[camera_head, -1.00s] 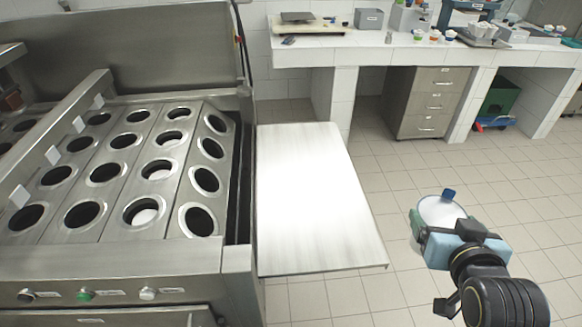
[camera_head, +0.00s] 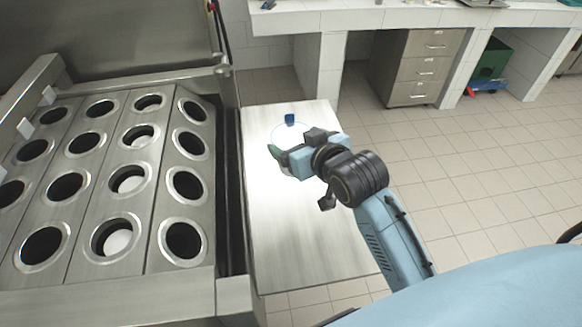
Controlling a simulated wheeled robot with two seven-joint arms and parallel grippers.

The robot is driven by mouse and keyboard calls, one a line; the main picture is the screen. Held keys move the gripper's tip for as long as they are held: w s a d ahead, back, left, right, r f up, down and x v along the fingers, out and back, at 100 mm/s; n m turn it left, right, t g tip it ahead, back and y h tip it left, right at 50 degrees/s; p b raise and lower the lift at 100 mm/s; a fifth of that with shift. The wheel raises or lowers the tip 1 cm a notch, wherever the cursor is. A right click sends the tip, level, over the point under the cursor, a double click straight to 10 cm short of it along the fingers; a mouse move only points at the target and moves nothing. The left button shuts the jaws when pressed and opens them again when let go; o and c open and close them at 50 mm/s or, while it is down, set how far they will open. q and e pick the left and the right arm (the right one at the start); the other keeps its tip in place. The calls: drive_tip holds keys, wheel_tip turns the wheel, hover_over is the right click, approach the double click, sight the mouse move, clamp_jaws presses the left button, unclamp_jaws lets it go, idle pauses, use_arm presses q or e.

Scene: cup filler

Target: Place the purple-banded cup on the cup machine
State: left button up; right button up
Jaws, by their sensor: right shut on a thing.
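A pale, white-topped cup (camera_head: 287,133) is in my right gripper (camera_head: 284,138), which is shut on it. The gripper holds it over the steel side shelf; I cannot tell how far above. No purple band can be made out on the cup from this angle. The steel cup machine (camera_head: 110,303) stands on the left, with rows of round ringed holes. The cup is to the right of its rightmost row. My left gripper is not in view.
Pale discs show inside some machine holes, such as one (camera_head: 118,241) near the front; others look dark and empty. A drawer cabinet (camera_head: 415,65) and white counter stand behind, with open tiled floor at right.

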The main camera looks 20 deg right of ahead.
drive_tip(key=w+d+f+b, duration=0.2)
drive_tip(key=w+d+f, duration=0.2)
drive_tip(key=w+d, duration=0.25)
drive_tip(key=shift+n+y, duration=0.3)
drive_tip(key=shift+y, duration=0.1)
drive_tip(key=f, duration=0.3)
drive_tip(key=f+b, duration=0.1)
drive_tip(key=f, duration=0.2)
drive_tip(key=f+b, duration=0.1)
drive_tip(key=f, duration=0.3)
drive_tip(key=shift+s+d, duration=0.25)
drive_tip(key=shift+d, duration=0.05)
drive_tip(key=o, duration=1.1)
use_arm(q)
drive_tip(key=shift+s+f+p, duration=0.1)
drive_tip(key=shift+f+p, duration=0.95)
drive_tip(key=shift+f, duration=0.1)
use_arm(e)
drive_tip(key=shift+v, duration=6.05)
drive_tip(key=shift+r, duration=0.1)
